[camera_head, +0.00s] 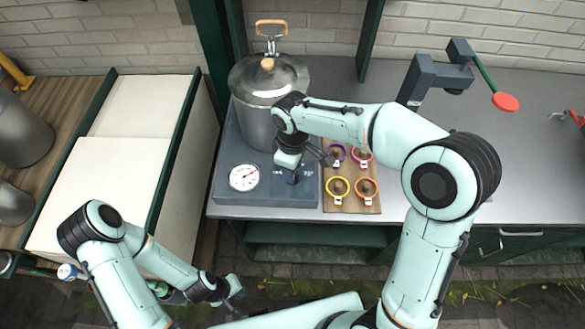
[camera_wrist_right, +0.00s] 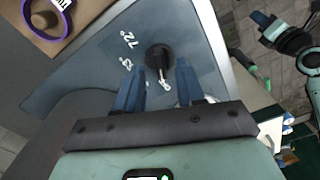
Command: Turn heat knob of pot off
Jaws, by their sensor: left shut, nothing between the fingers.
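The lidded metal pot (camera_head: 262,95) stands on a blue-grey heater base (camera_head: 225,190) with a round dial gauge (camera_head: 244,177) on its front. The small black heat knob (camera_head: 291,177) is to the right of the gauge, partly hidden by my right wrist. In the right wrist view the knob (camera_wrist_right: 158,56) lies in front of and between the tips of my right gripper (camera_wrist_right: 160,74), whose blue fingers are apart. I see no clear contact with the knob. White markings (camera_wrist_right: 128,42) are beside it; its setting is unclear. My left gripper (camera_head: 238,298) is shut and empty, low in front of the counter.
A wooden board (camera_head: 351,203) with several coloured rings is right of the base. A purple ring (camera_wrist_right: 42,20) shows near my right gripper. A red-ended lever device (camera_head: 440,80) stands at the back right. A white-topped cabinet (camera_head: 95,185) is left. The grey counter (camera_head: 520,150) is mostly free at right.

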